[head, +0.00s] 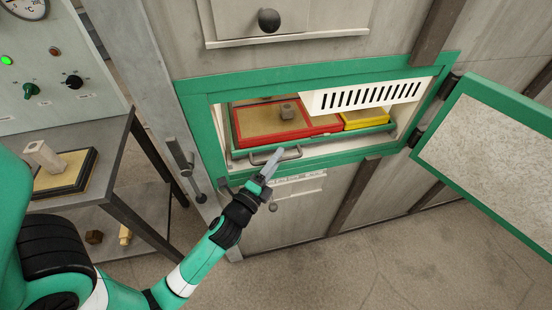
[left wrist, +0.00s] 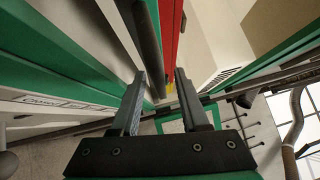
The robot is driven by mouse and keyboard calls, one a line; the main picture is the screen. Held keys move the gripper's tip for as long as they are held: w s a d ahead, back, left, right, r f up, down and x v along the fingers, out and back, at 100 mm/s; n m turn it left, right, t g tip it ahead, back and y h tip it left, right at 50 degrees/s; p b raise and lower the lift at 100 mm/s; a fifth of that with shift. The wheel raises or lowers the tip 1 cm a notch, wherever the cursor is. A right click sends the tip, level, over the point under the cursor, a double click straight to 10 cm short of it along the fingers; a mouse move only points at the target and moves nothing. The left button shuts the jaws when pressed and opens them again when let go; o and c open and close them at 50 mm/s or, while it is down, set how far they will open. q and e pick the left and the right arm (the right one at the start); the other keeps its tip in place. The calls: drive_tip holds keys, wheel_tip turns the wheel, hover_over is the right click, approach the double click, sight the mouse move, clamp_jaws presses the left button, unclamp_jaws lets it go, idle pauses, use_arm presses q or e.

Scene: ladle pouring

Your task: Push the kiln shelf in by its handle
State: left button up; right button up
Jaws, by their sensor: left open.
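The kiln shelf (head: 246,152) is a green-edged tray inside the green-framed kiln opening, with a red-rimmed tray (head: 267,134) and a yellow tray (head: 366,119) on it. Its grey bar handle (head: 286,155) is at the front edge. My left gripper (head: 273,160) is in front of the shelf, at the handle. In the left wrist view, its two fingers (left wrist: 160,75) are spread apart. A dark bar, seemingly the handle (left wrist: 148,45), runs toward the gap between them; I cannot tell whether they touch it. My right gripper is not in view.
The kiln door (head: 490,150) stands open to the right. A white slotted panel (head: 365,96) hangs over the shelf. A side table (head: 100,150) stands at left. The floor in front is clear.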

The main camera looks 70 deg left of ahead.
use_arm(q)
clamp_jaws()
idle(1.3)
